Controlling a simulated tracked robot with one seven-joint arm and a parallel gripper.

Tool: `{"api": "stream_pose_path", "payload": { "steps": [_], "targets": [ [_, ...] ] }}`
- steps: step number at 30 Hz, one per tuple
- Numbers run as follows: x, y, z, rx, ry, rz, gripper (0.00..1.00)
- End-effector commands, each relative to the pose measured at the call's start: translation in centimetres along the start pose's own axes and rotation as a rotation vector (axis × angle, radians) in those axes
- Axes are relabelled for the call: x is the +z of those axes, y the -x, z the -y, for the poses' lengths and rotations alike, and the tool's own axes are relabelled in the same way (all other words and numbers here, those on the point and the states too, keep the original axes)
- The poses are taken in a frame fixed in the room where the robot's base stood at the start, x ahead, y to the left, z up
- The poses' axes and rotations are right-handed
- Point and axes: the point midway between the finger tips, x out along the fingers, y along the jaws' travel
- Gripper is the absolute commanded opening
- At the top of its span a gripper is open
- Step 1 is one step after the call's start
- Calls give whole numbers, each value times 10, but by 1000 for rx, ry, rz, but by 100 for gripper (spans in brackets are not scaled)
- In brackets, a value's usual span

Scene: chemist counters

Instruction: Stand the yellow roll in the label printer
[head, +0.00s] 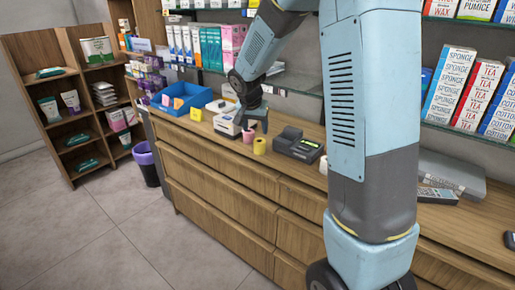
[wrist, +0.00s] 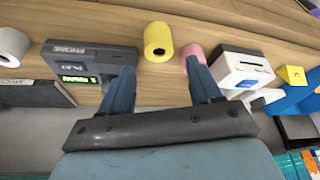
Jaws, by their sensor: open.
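The yellow roll (head: 259,146) stands on the wooden counter near its front edge. In the wrist view the yellow roll (wrist: 158,48) shows its hollow core, ahead of and between my fingers. My gripper (head: 254,124) is open and empty above the counter, just behind the yellow roll; the wrist view shows its two fingers (wrist: 161,78) wide apart. A white box with a dark slot (head: 226,122), which looks like the label printer, stands to the left; it also shows in the wrist view (wrist: 240,68). My arm partly covers it in the head view.
A pink roll (head: 248,136) stands close beside the yellow one, by one finger. A dark phone-marked device (head: 297,145) is on the other side. A white roll (head: 323,165), a small yellow block (head: 196,114) and a blue tray (head: 176,92) share the counter.

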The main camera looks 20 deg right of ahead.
Motion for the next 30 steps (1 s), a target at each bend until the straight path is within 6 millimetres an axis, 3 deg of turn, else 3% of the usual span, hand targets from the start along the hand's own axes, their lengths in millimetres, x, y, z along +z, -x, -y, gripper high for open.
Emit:
{"api": "stream_pose_path", "payload": {
  "steps": [7, 17, 30],
  "targets": [
    [0, -41, -1, 3, 1, 2, 63],
    [-1, -59, -1, 1, 1, 1, 63],
    [-7, -105, -4, 0, 0, 0, 63]
  ]
}}
